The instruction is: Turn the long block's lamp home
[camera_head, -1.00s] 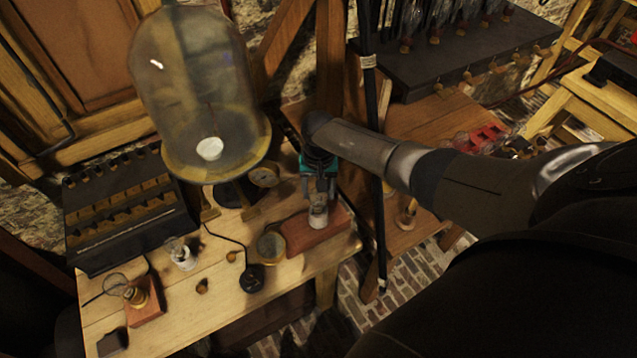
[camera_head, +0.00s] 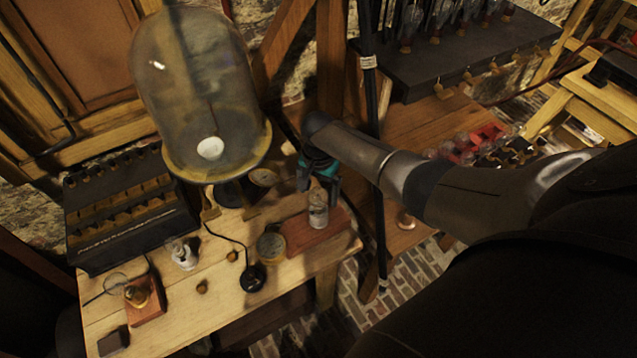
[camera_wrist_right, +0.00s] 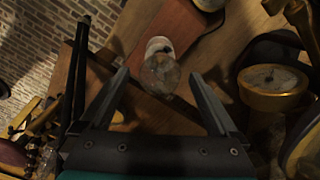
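The long reddish-brown block (camera_head: 305,236) lies at the right end of the wooden table, and also shows in the right wrist view (camera_wrist_right: 165,28). Its small glass lamp (camera_head: 318,209) stands upright near the block's back part. In the right wrist view the lamp's clear globe (camera_wrist_right: 159,74) and white base sit between the fingers, with a gap at each side. My right gripper (camera_head: 321,186) is open just above the lamp, pointing down. Whether the lamp is fully seated cannot be told. My left gripper is not in view.
A round brass-rimmed piece (camera_head: 271,246) sits at the block's left end. A large glass bell jar (camera_head: 200,95) stands behind to the left, with a brass dial (camera_head: 263,177) beside it. A black pole (camera_head: 371,130) runs close to my right arm. A smaller block (camera_head: 147,308) lies front left.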

